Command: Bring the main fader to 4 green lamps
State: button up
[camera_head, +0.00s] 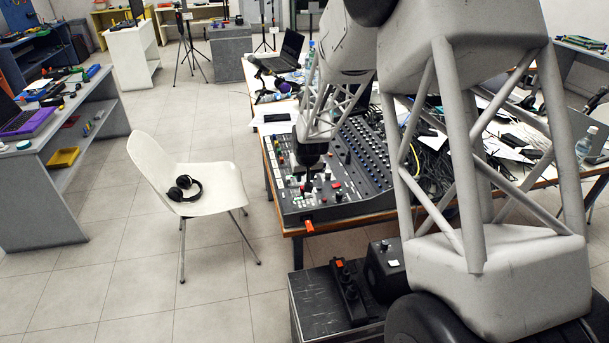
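The mixing console (345,206) lies on the table at the centre of the head view, a dark panel with rows of small knobs, faders and coloured buttons. My gripper (308,184) points down over its left part, with its tip at or just above the panel among the buttons. The tip is small and dark, so I cannot tell whether it touches anything or is open or shut. I cannot pick out the main fader or count lit green lamps. My arm hides part of the console's back and right side.
A white chair (215,185) with headphones (184,188) stands left of the table. An orange piece (309,226) sits at the console's front edge. Tangled cables (430,155) lie to the right, and a laptop (285,52) stands at the back.

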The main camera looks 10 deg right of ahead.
jog(key=shift+f, duration=0.2)
jog(key=shift+x, duration=3.8)
grip_shut()
